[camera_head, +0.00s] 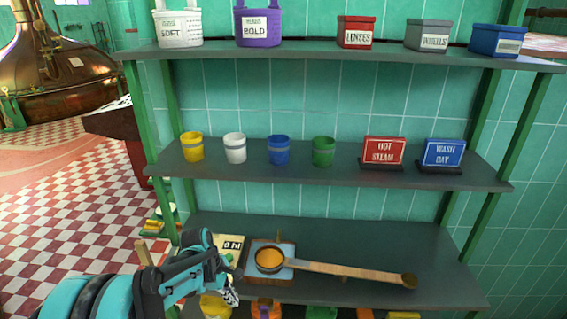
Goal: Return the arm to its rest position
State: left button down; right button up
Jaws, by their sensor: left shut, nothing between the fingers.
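My left arm comes in from the lower left. My left gripper (226,278) is shut and empty, in front of the left end of the lower shelf (350,240). It partly covers a cream card (230,243) with dark lettering. Just right of the gripper, a long wooden-handled dipper (335,270) lies on the lower shelf. Its round amber-filled bowl (270,259) rests over a light blue-topped block (286,249). I cannot tell whether the gripper touches the card. My right gripper is not in view.
The middle shelf (320,175) holds yellow, white, blue and green cups (323,152) and two signs (383,152). The top shelf (300,53) holds two bags (257,27) and three boxes (357,32). Green posts (509,150) flank the shelves. A copper kettle (50,65) stands behind open checkered floor.

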pick_arm(q)
jog(key=s+r+m+t+y, duration=0.1)
jog(key=s+r+m+t, duration=0.2)
jog(key=s+r+m, duration=0.3)
jog(key=s+r+m+t+y, duration=0.2)
jog(key=s+r+m+t, duration=0.2)
jog(key=s+m, duration=0.7)
notch_tip(320, 180, up, 2)
jog(key=shift+s+d+r, duration=0.2)
jog(key=shift+s+r, duration=0.05)
jog(key=shift+s, duration=0.25)
